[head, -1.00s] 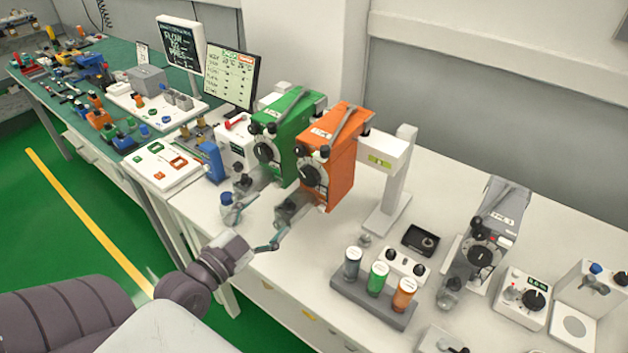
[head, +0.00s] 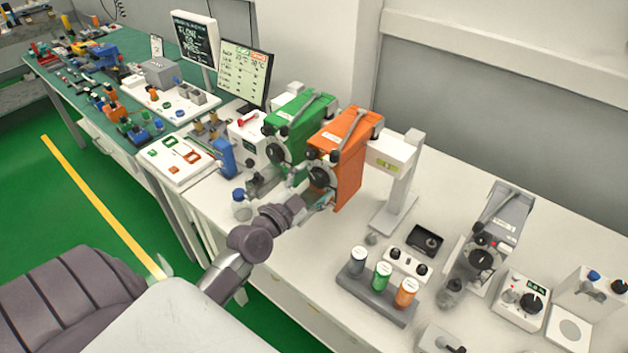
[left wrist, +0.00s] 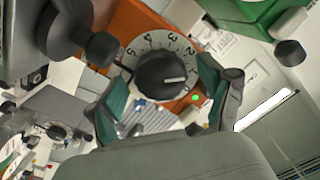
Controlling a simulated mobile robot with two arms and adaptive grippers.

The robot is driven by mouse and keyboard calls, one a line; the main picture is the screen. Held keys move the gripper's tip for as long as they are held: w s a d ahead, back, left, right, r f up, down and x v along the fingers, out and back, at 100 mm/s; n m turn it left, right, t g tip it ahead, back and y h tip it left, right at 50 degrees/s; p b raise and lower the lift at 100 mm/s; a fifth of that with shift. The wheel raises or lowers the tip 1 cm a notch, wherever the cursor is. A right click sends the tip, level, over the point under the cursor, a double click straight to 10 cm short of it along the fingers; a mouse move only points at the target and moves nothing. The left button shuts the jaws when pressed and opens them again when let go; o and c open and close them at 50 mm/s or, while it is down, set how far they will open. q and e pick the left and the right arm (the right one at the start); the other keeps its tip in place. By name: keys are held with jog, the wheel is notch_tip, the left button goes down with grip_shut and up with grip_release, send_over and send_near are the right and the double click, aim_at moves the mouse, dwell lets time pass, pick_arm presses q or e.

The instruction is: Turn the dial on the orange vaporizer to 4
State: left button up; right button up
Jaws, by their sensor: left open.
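The orange vaporizer (head: 347,175) stands on the white bench beside the green vaporizer (head: 291,128). Its black dial (head: 319,176) faces my left arm. In the left wrist view the dial (left wrist: 163,76) has a pale numbered ring, with 5, 4, 3 and 2 across its top. The white line on the knob points right, away from the 4; the number there is unclear. My left gripper (head: 316,197) is at the front of the vaporizer. In the left wrist view its open teal-padded fingers (left wrist: 162,80) are on either side of the knob; contact is unclear. My right gripper is out of view.
A white stand (head: 400,185) is right of the orange vaporizer. A grey holder (head: 376,300) with three coloured-label bottles is in front of it. A grey vaporizer (head: 490,232) stands farther right. The green vaporizer is close on the left.

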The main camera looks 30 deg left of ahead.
pick_arm(q)
jog(key=c, duration=1.2)
jog(key=shift+n, duration=0.4)
jog(key=n, duration=0.3)
jog(key=shift+n+p, duration=0.3)
jog(key=shift+p, duration=0.05)
jog(key=n, duration=0.4)
jog(key=shift+h, duration=0.3)
jog(key=n, duration=0.4)
jog(key=shift+n, duration=0.3)
jog(key=n, duration=0.4)
jog(key=shift+n+h+b, duration=0.3)
jog(key=shift+b, duration=0.1)
